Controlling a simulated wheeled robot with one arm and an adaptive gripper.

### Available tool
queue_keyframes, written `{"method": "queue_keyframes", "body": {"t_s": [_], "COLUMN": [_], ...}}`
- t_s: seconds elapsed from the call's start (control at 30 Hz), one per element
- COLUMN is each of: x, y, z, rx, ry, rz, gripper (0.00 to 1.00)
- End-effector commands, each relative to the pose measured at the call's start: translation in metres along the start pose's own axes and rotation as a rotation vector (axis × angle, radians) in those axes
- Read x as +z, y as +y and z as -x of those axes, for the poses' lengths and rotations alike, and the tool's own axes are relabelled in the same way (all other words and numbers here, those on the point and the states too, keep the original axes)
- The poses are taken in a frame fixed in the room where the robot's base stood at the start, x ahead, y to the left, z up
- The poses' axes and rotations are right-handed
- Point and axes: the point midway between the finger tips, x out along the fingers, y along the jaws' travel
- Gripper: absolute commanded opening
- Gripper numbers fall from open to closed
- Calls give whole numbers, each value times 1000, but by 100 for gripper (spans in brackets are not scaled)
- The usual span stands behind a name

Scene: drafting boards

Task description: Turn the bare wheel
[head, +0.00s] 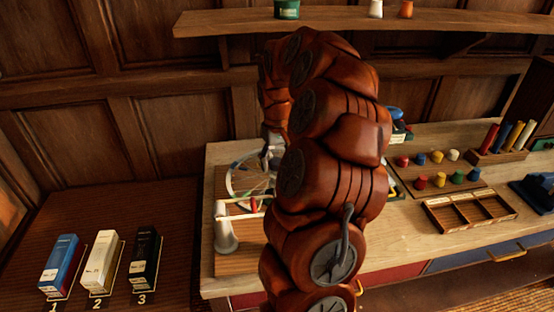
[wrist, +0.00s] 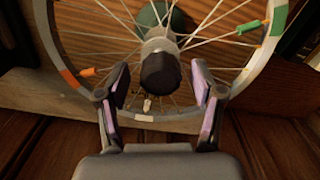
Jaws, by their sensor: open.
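A bare spoked wheel (wrist: 52,45) with a pale rim fills the upper wrist view. Its rim carries orange, green and white marks, and small coloured pieces sit on some spokes. A dark-capped hub (wrist: 158,70) juts toward the camera at its middle. My gripper (wrist: 160,84) is open, with one finger on each side of the hub cap. I cannot tell whether either finger touches it. In the head view the wheel (head: 231,182) stands at the left end of the bench, partly hidden by my arm.
A white cone-shaped object (head: 225,230) stands on the bench (head: 420,246) near the wheel. Coloured pegs (head: 438,180), a divided wooden tray (head: 470,210) and a rack of coloured rods (head: 507,137) lie to the right. Three numbered boxes (head: 102,262) stand at left. A shelf (head: 225,22) runs above.

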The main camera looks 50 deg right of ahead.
Motion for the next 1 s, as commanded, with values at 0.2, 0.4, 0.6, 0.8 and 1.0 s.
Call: {"method": "queue_keyframes", "body": {"t_s": [0.2, 0.4, 0.6, 0.8, 1.0], "x": [0, 0, 0, 0, 0], "y": [0, 0, 0, 0, 0], "z": [0, 0, 0, 1, 0], "rx": [0, 0, 0, 1, 1], "ry": [0, 0, 0, 0, 0], "rz": [0, 0, 0, 0, 0], "gripper": [53, 32, 11, 0, 0]}}
